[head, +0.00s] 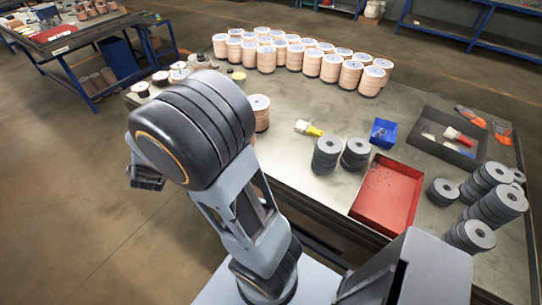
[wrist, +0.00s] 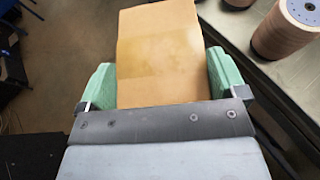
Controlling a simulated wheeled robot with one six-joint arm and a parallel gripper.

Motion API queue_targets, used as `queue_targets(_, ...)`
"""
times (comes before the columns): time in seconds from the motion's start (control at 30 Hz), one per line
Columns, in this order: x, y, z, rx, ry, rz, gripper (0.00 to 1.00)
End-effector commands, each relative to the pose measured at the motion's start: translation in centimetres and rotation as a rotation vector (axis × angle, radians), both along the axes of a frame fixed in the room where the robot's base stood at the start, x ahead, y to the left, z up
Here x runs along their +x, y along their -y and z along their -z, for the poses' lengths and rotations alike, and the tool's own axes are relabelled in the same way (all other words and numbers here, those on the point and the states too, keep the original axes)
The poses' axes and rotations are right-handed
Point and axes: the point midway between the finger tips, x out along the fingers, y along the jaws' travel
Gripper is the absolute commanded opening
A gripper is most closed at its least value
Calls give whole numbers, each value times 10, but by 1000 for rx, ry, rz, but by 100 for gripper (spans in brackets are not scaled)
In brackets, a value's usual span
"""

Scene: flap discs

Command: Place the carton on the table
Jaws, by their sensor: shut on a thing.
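The carton (wrist: 158,45) is a plain tan-brown box with a darker band across it. In the wrist view it sits between the two green fingers of my gripper (wrist: 162,80), which is shut on it. Floor shows to the left of the carton, and the metal table (wrist: 262,72) edge runs close along its right. In the head view the table (head: 400,108) is broad and grey. There my arm hides the carton and most of my gripper.
Stacks of tan discs (head: 312,63) fill the table's back. Grey disc stacks (head: 326,156), a red tray (head: 388,193), a blue box (head: 383,133), a yellow-handled brush (head: 309,128) and a dark tray (head: 437,145) stand nearer. The table's middle has bare room. Another bench (head: 85,38) stands at left.

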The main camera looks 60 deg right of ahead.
Motion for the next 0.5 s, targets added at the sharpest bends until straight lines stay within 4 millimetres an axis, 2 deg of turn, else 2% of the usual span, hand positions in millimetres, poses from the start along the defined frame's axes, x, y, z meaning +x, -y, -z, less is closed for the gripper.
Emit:
queue_targets(0.03,-2,21,2,-1,10,80,7)
queue_targets(0.17,-19,76,3,-1,9,320,7)
queue_targets(0.3,-53,134,8,-3,6,612,7)
queue_targets(0.4,-84,167,14,-3,3,819,7)
queue_targets(0.5,-114,190,20,-3,2,1002,7)
